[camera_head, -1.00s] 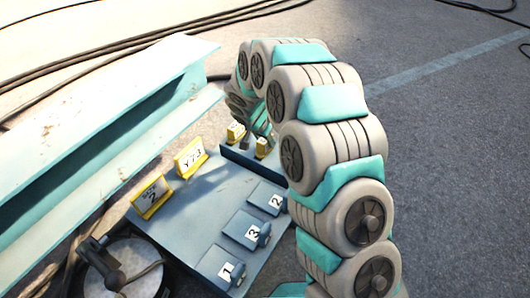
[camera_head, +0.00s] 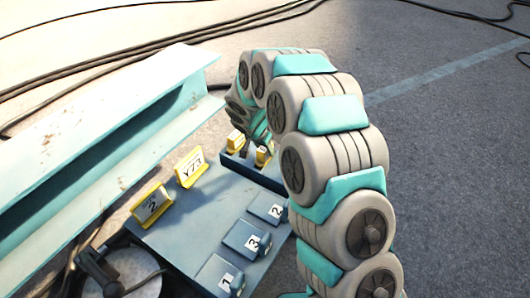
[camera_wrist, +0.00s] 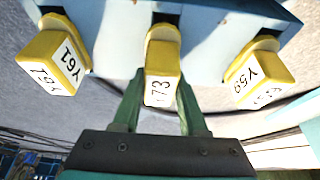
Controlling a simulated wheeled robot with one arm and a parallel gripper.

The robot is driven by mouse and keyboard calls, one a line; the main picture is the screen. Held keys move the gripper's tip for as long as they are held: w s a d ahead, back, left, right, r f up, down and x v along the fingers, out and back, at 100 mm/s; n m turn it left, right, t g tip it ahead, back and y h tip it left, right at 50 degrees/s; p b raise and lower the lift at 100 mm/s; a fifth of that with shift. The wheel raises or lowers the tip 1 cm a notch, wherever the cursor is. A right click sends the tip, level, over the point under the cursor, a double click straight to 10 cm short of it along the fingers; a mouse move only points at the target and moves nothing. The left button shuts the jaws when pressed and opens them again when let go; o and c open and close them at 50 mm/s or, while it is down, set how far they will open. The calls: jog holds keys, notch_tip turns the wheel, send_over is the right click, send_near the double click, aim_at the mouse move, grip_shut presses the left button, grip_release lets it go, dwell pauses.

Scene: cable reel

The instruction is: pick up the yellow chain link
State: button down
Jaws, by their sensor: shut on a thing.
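Three yellow blocks with printed labels stand in a row on a blue rack (camera_wrist: 225,18) in the wrist view. The middle one, the yellow link marked 73 (camera_wrist: 161,62), is between the fingers of my gripper (camera_wrist: 160,88), which is shut on it. The block marked Y61 (camera_wrist: 58,62) is on the left and the one marked Y59 (camera_wrist: 258,72) on the right, both apart from the fingers. In the head view, two yellow blocks (camera_head: 235,141) show at the rack (camera_head: 262,175). My arm hides much of the gripper there. The held link appears still at the rack.
A blue-grey table (camera_head: 205,215) carries a yellow-framed Y73 card (camera_head: 191,168), another yellow-framed card (camera_head: 151,204) and three numbered blue blocks (camera_head: 241,240). A pale teal beam (camera_head: 100,115) lies at left. Cables (camera_head: 150,22) cross the floor behind; open floor (camera_head: 450,180) is at right.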

notch_tip(320, 180, up, 33)
jog(key=p, duration=0.5)
jog(key=shift+f, duration=0.2)
dwell(1.7)
